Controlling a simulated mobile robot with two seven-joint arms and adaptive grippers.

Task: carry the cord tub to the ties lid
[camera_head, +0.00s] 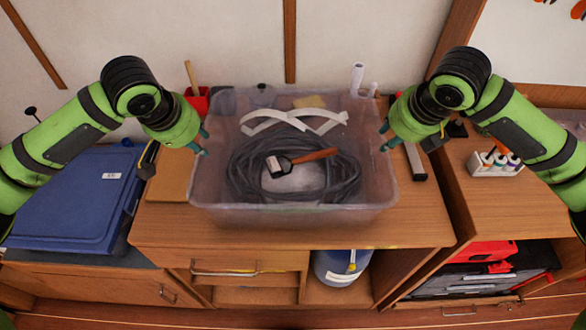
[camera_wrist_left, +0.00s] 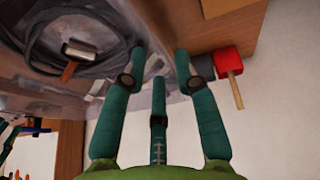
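The cord tub (camera_head: 295,215) is a clear plastic tub on the wooden desk, holding a coil of dark cord (camera_head: 340,180), a brush with a wooden handle (camera_head: 300,160) and white strips (camera_head: 290,120). A blue lid with a small white label (camera_head: 75,205), likely the ties lid, is at the left; its label is too small to read. My left gripper (camera_head: 203,143) is at the tub's left rim. In the left wrist view its fingers (camera_wrist_left: 160,55) are spread near the tub wall; contact is unclear. My right gripper (camera_head: 384,138) is at the right rim, fingertips apart.
A brown board (camera_head: 172,175) lies between lid and tub. A grey bar (camera_head: 415,162) lies right of the tub. A white bottle rack (camera_head: 495,163) stands on the right-hand surface.

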